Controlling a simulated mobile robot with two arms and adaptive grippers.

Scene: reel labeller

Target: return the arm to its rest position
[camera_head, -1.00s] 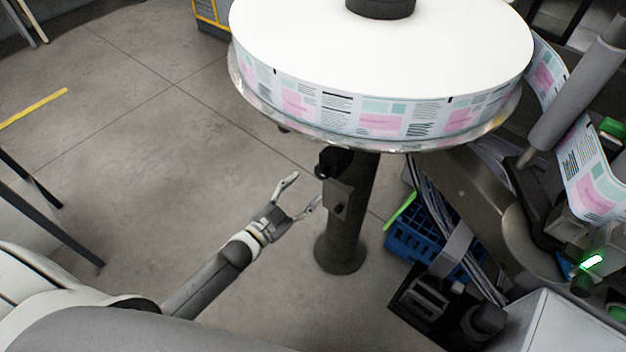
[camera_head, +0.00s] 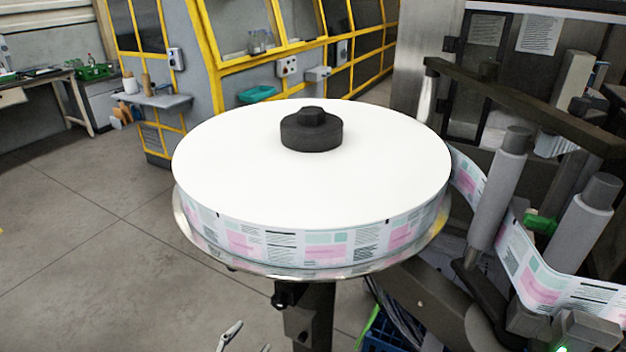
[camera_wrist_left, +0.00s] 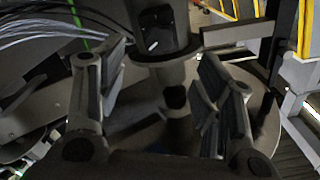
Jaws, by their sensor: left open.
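My left gripper (camera_head: 245,340) shows only by its fingertips at the bottom edge of the head view, below and left of the label reel (camera_head: 310,185). It is open, with nothing between the fingers. In the left wrist view its two fingers (camera_wrist_left: 165,100) stand wide apart, with a dark post and its fitting (camera_wrist_left: 158,30) beyond them. The reel is large, with a white top, a black hub (camera_head: 311,131) and printed pink and green labels around its side. It rests on a clear-rimmed disc. My right gripper is in neither view.
The post (camera_head: 313,310) under the reel stands close to my left gripper. Rollers (camera_head: 497,195) carry the label web at the right. A blue crate (camera_head: 385,335) sits low beside the post. Yellow-framed machines (camera_head: 270,60) stand behind. The floor at the left (camera_head: 90,220) is clear.

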